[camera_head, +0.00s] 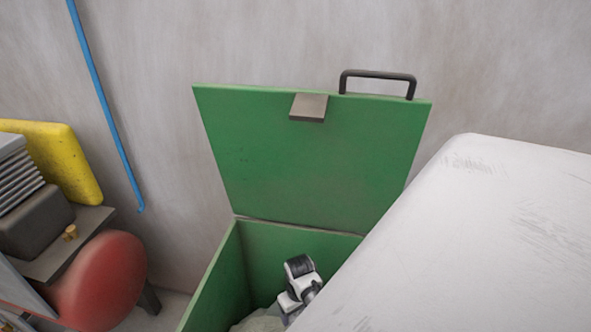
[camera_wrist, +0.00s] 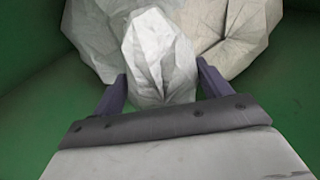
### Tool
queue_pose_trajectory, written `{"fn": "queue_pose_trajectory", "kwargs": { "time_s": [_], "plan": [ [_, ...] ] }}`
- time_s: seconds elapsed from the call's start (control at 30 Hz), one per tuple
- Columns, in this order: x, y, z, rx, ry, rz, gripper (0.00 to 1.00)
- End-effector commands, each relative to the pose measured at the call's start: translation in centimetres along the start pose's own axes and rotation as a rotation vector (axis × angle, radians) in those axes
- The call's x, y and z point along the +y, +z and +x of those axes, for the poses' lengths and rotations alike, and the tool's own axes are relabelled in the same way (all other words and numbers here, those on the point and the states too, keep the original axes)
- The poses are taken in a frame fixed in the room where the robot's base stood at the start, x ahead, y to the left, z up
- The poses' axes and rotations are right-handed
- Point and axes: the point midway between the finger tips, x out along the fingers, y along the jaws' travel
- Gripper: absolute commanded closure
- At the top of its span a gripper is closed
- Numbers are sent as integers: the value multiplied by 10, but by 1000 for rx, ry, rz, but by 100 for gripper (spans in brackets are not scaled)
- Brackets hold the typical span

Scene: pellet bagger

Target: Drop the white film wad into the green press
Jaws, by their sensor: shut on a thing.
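The green press (camera_head: 250,262) stands against the wall with its lid (camera_head: 310,160) raised. In the wrist view its green inner wall (camera_wrist: 30,120) surrounds my gripper. My gripper (camera_wrist: 160,85) is shut on the white film wad (camera_wrist: 158,50), a crumpled pale lump between the two fingers. The wad is inside the press, in front of other crumpled pale wads (camera_wrist: 225,35). I cannot tell whether it touches them. In the head view my wrist reaches down into the press, and the fingers and held wad are hidden.
A large white surface (camera_head: 480,240) covers the right of the head view and hides part of the press. At left are a red rounded thing (camera_head: 105,280), a dark machine, a yellow block (camera_head: 60,160) and a blue pipe (camera_head: 105,105). The lid has a black handle (camera_head: 378,75).

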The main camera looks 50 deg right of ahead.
Motion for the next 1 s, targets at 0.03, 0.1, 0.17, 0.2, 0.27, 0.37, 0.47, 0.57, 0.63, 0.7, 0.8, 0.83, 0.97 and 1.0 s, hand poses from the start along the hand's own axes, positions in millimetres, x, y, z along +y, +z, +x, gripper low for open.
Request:
{"fn": "queue_pose_trajectory", "kwargs": {
  "time_s": [0.03,0.1,0.17,0.2,0.27,0.37,0.47,0.57,0.63,0.7,0.8,0.83,0.97,1.0],
  "plan": [
    [0,0,4,-1,-1,0,46],
    [-1,0,10,-2,-1,0,46],
    [-1,0,17,-2,-2,1,46],
    [-1,0,22,-2,-2,0,46],
    [-1,0,29,-3,-2,0,46],
    [0,0,40,-3,-1,1,46],
    [-1,0,49,-1,-1,0,46],
    [-1,0,55,-2,0,-1,46],
    [0,0,56,-1,0,-2,46],
    [0,0,57,-1,1,-2,46],
    [0,0,57,0,1,-1,46],
    [0,0,57,0,1,-1,46],
    [0,0,57,-1,1,-1,16],
    [0,0,57,-1,1,-1,10]
  ]
}}
